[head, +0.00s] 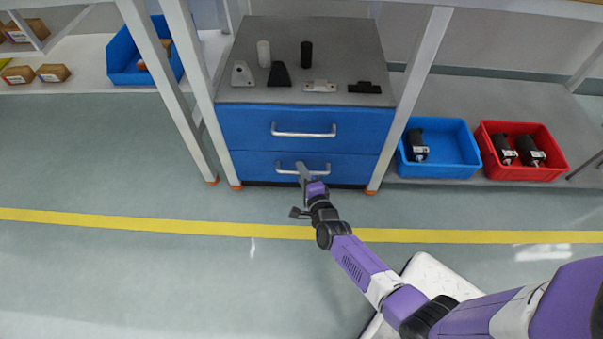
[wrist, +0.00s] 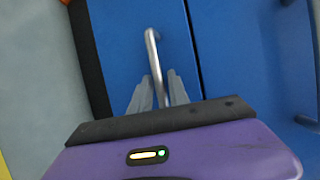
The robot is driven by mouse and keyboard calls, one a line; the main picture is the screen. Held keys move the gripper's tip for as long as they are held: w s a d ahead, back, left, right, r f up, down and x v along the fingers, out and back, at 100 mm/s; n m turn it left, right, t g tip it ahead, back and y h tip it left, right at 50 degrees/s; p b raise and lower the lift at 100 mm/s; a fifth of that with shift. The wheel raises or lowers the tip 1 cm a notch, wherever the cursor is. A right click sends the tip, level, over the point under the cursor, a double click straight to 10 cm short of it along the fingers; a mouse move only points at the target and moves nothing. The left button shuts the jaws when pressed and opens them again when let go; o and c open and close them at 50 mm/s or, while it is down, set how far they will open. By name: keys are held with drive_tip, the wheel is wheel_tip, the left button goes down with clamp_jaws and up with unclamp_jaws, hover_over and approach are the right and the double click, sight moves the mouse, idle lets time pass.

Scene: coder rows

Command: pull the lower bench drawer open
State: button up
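The lower bench drawer (head: 262,166) has a blue front and sits flush under the upper drawer (head: 250,127) in a grey-topped cabinet. Its silver bar handle (head: 285,171) runs across the front. My gripper (head: 302,168) is at this handle, near its middle. In the wrist view the handle (wrist: 152,48) runs down between the two grey fingers of my gripper (wrist: 158,92). A finger lies on each side of the bar, close to it. Whether they press on it is hard to tell. The lower part of the handle is hidden by my gripper.
Dark and light parts stand and lie on the cabinet top (head: 340,45). White bench legs (head: 415,90) rise close on both sides. A blue bin (head: 455,150) and a red bin (head: 550,150) sit to the right. The floor (head: 130,170) before the drawers is clear.

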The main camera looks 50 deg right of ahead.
clamp_jaws()
idle(1.4)
